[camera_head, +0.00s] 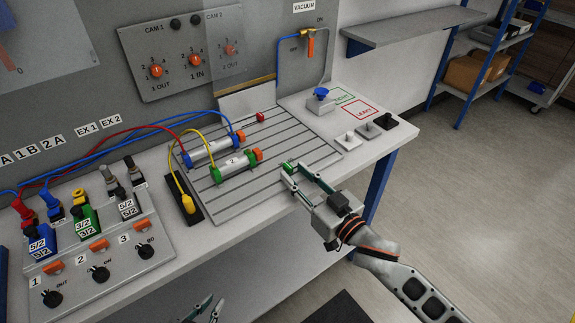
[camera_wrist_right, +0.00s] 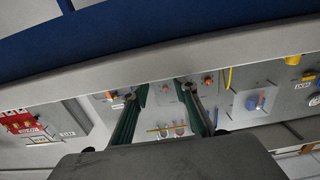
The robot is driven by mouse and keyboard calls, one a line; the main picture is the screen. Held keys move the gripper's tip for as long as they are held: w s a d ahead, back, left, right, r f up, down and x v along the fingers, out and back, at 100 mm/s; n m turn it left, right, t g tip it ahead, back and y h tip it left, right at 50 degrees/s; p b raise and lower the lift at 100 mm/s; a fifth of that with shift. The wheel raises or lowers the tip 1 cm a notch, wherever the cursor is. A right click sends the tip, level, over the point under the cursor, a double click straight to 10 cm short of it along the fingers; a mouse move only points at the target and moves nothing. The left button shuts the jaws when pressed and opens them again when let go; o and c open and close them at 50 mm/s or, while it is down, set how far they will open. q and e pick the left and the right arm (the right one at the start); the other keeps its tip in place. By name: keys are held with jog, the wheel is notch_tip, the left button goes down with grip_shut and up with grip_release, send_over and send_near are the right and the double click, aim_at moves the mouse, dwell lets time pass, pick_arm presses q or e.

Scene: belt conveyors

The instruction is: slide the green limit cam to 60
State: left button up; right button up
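A small bright green block (camera_head: 287,168), which looks like the green limit cam, sits near the right edge of the grey slotted plate (camera_head: 236,192). My right gripper (camera_head: 292,180) is at that edge, with one fingertip at or very near the green block; whether they touch I cannot tell. In the right wrist view the fingers (camera_wrist_right: 160,88) are apart, with no block visible between them. The green cam cannot be made out there. No scale or 60 mark is legible. My left gripper (camera_head: 213,306) shows only partly at the bottom edge, its fingertips apart.
A red block (camera_head: 260,117) sits at the plate's far edge. Two cylinders (camera_head: 237,166) with hoses lie on the plate. A valve panel (camera_head: 96,250) stands at the left. A blue suction cup (camera_head: 321,93) and several small knobs (camera_head: 368,130) are at the right.

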aim_at(299, 161)
jog(key=shift+x, duration=2.15)
grip_shut()
jog(key=shift+w+d, duration=0.1)
jog(key=shift+d, duration=0.1)
jog(key=shift+w+d+p, duration=0.6)
jog(key=shift+w+d, duration=0.35)
jog(key=shift+d, duration=0.3)
grip_release()
jog(key=shift+d, duration=0.1)
jog(key=v, duration=1.2)
